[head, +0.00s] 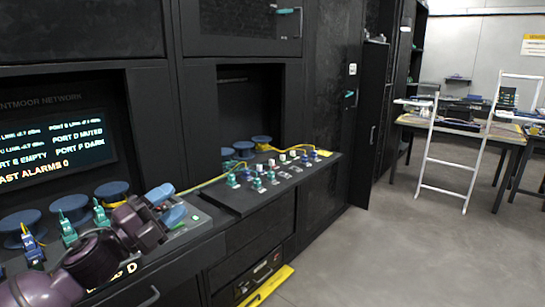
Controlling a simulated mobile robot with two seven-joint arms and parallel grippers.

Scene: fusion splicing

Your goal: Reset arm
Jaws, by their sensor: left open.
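My left arm, dark purple, comes in from the lower left. Its gripper (172,204) has light blue fingers, which stand apart and look empty. It is over the right end of the near shelf panel, beside a blue spool (112,191) and a teal connector (101,213). The arm hides part of this panel. My right gripper is not in view.
A second shelf (240,200) holds blue spools, a yellow cable (215,180) and several small connectors. A lit screen (50,148) is at left. A yellow strip (268,287) lies on the floor. Open floor lies at right.

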